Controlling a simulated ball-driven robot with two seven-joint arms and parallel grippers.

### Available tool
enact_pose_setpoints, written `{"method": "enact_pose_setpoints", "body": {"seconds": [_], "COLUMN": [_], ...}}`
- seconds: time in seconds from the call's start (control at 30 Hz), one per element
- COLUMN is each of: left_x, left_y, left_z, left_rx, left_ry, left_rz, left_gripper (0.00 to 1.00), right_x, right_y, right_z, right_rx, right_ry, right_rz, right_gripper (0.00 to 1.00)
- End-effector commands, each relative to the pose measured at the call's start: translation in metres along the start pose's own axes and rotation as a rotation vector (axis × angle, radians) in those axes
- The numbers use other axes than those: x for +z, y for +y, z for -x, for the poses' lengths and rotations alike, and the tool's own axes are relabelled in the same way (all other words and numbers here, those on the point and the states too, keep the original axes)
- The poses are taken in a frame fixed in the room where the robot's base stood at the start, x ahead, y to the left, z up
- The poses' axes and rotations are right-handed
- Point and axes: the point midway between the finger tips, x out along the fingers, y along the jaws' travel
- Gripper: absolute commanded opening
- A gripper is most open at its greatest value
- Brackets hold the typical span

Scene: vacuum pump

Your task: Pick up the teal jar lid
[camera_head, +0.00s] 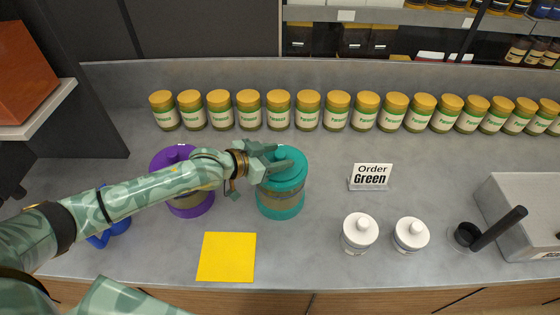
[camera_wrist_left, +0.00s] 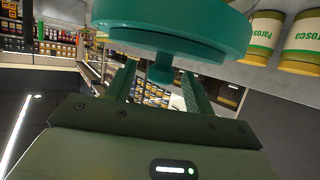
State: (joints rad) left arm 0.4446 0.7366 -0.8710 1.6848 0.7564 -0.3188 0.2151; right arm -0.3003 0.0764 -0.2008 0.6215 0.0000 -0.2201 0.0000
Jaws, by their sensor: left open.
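The teal jar lid (camera_head: 290,166) is on top of the teal jar (camera_head: 281,200), on the grey counter right of the purple jar. My left gripper (camera_head: 277,159) is at the lid and covers part of its top in the head view. In the left wrist view, the lid (camera_wrist_left: 172,28) fills the top, with a small teal knob (camera_wrist_left: 161,73) pointing toward the gripper. The two open fingers of the left gripper (camera_wrist_left: 160,88) stand on either side of the knob, with gaps between. The right gripper is not in view.
The purple jar (camera_head: 186,204) stands behind my left arm. A row of yellow-lidded jars (camera_head: 278,108) lines the back. A yellow square (camera_head: 227,257) lies in front.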

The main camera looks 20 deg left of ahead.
Motion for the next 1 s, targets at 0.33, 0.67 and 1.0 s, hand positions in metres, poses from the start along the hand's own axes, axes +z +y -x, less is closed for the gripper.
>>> {"method": "enact_pose_setpoints", "body": {"seconds": [0.33, 0.67, 1.0], "left_x": [0.001, 0.001, -0.013], "left_y": [0.000, 0.000, -0.001], "left_z": [-0.013, -0.013, -0.007], "left_rx": [0.000, 0.000, -0.001], "left_ry": [-0.001, -0.001, 0.001], "left_rz": [0.000, 0.000, -0.001], "left_gripper": [0.53, 0.04, 0.04], "right_x": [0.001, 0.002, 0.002], "right_y": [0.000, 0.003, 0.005], "right_z": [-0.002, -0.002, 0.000], "right_rx": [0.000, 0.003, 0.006], "right_ry": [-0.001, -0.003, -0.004], "right_rz": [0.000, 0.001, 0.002], "right_gripper": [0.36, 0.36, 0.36]}}
